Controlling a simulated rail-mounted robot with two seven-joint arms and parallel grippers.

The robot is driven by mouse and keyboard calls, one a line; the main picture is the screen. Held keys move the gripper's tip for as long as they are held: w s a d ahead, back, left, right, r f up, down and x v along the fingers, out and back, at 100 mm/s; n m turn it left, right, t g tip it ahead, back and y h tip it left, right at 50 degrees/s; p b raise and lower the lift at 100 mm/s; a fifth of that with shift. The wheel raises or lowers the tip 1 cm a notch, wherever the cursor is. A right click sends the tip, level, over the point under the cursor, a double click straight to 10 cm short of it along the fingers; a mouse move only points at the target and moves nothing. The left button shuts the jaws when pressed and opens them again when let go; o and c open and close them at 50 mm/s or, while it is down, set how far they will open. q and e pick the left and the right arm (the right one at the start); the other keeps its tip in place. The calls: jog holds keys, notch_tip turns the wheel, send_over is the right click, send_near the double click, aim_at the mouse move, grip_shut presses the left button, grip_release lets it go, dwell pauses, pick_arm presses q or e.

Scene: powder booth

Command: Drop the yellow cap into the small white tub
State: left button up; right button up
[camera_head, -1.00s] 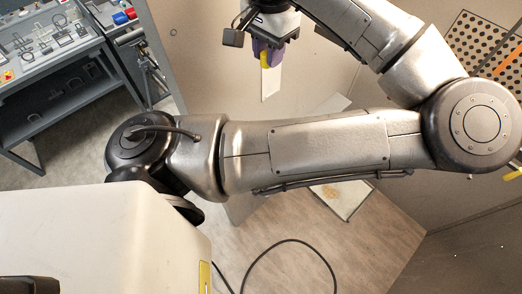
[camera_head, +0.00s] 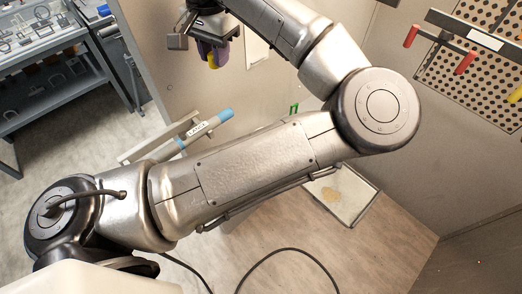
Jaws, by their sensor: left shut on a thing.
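My left gripper (camera_head: 212,60) is at the top of the view, left of centre, at the end of my bent arm. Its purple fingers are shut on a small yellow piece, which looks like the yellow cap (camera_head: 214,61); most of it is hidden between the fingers. It is held up in front of the beige booth wall. I cannot make out the small white tub in this view; my arm hides part of the middle. My right gripper is not in view.
A grey workbench (camera_head: 44,62) with metal parts stands at upper left. A labelled bar with blue ends (camera_head: 197,128) shows behind my arm. A red-handled rack (camera_head: 463,38) is by the perforated panel at right. A shallow white tray with tan powder (camera_head: 363,207) lies low behind my arm.

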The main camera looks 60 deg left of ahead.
pick_arm(q)
jog(key=w+d+f+m+b, duration=0.1)
jog(key=w+f+b, duration=0.5)
jog(key=f+b, duration=0.55)
jog(key=w+d+f+m+b, duration=0.15)
jog(key=w+f+b, duration=0.35)
jog(key=f+b, duration=0.6)
jog(key=w+d+f+m+b, duration=0.1)
jog(key=w+d+f+b, duration=0.1)
jog(key=w+f+b, duration=0.65)
jog(key=s+a+f+b, duration=0.1)
jog(key=a+f, duration=0.2)
jog(key=s+a+f+b, duration=0.1)
jog(key=a+f+b, duration=0.1)
jog(key=a+f, duration=0.2)
jog(key=s+a+f+b, duration=0.1)
jog(key=s+a+f, duration=0.1)
jog(key=a+f, duration=0.1)
jog(key=shift+s+a+f+b, duration=0.1)
jog(key=shift+a+f+b, duration=0.05)
jog(key=shift+a+b, duration=0.25)
jog(key=shift+s+a+f, duration=0.1)
jog(key=shift+a+f, duration=0.05)
jog(key=shift+a, duration=0.25)
jog(key=shift+f+b, duration=1.2)
jog(key=shift+f, duration=0.75)
jog(key=shift+f, duration=0.2)
jog(key=shift+f, duration=0.5)
jog(key=o, duration=0.9)
